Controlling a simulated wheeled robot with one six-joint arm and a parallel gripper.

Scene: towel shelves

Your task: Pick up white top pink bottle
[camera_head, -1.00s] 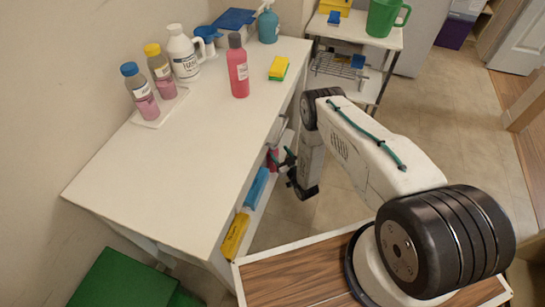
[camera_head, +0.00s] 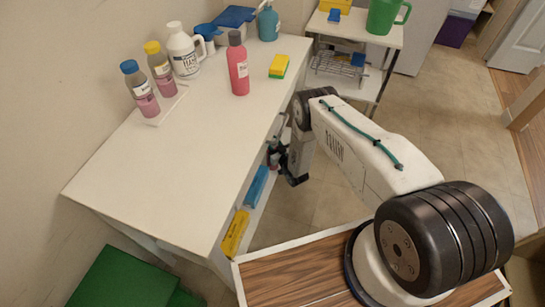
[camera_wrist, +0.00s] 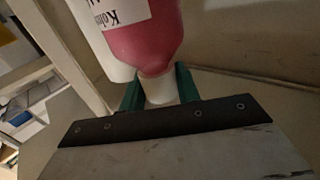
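The pink bottle with a white top (camera_wrist: 145,40) fills the top of the wrist view, with part of a white label showing. Its white cap (camera_wrist: 160,88) points toward my gripper. My gripper (camera_wrist: 160,85) has its two green fingers on either side of the cap, spread apart; I cannot tell if they touch it. In the head view my gripper (camera_head: 276,155) is at the lower shelf under the white tabletop, and the bottle is mostly hidden there.
The white tabletop (camera_head: 185,170) overhangs the shelf. A blue item (camera_head: 256,187) and a yellow item (camera_head: 235,233) lie along the shelf. A red bottle (camera_head: 238,68) and a sponge (camera_head: 278,66) stand on top.

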